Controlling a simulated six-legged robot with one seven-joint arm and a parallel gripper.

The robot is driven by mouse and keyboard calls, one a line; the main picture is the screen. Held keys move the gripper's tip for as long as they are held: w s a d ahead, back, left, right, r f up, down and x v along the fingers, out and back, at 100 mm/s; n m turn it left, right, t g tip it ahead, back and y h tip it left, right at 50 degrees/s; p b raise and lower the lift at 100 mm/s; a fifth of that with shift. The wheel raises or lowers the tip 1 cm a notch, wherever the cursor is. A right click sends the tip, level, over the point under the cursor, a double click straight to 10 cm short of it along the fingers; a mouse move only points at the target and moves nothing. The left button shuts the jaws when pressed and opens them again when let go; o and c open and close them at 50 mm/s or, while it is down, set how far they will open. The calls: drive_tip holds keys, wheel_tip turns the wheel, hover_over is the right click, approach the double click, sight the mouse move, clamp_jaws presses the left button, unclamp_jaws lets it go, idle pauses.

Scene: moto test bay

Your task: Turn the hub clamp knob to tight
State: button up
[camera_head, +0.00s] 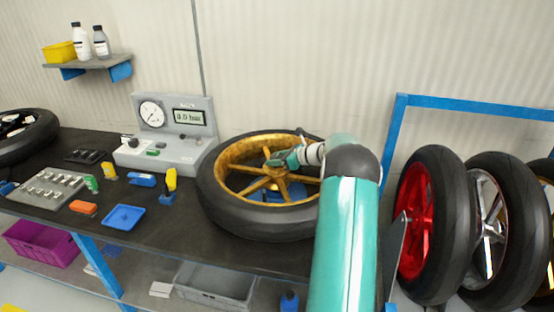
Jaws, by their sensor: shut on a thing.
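A motorcycle wheel with a gold rim and black tyre (213,194) lies flat on the dark bench. My gripper (272,161) reaches over the wheel from the right, above the hub area. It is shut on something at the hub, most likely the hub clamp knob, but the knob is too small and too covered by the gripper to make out. My teal arm hides the right side of the wheel. Blue parts show beneath the gold spokes.
A grey gauge station (170,146) reading 0.0 bar stands left of the wheel. A blue tray (124,217), a socket block (46,189) and several small tools lie on the bench. A rack with upright wheels (447,225) and a blue frame (470,104) stands at right.

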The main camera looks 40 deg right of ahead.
drive_tip(key=m+h, duration=0.3)
drive_tip(key=h, duration=0.1)
drive_tip(key=m+h, duration=0.4)
drive_tip(key=shift+a, duration=0.2)
drive_tip(key=m+g+h, duration=0.1)
drive_tip(key=m+h, duration=0.2)
drive_tip(key=m+g+h, duration=0.2)
drive_tip(key=m+h, duration=0.1)
drive_tip(key=h, duration=0.1)
drive_tip(key=shift+w+a+m, duration=0.1)
drive_tip(key=shift+w+m, duration=0.05)
drive_tip(key=shift+m, duration=0.15)
drive_tip(key=m+g+h, duration=0.1)
drive_tip(key=m+g, duration=0.1)
drive_tip(key=m+g+h, duration=0.1)
drive_tip(key=m+g, duration=0.2)
drive_tip(key=shift+w+r+g+h, duration=0.1)
drive_tip(key=shift+g+h, duration=0.2)
drive_tip(key=shift+h, duration=0.1)
drive_tip(key=shift+m+g+h, duration=0.3)
drive_tip(key=shift+m+g, duration=1.8)
drive_tip(key=shift+g, duration=0.3)
drive_tip(key=o, duration=1)
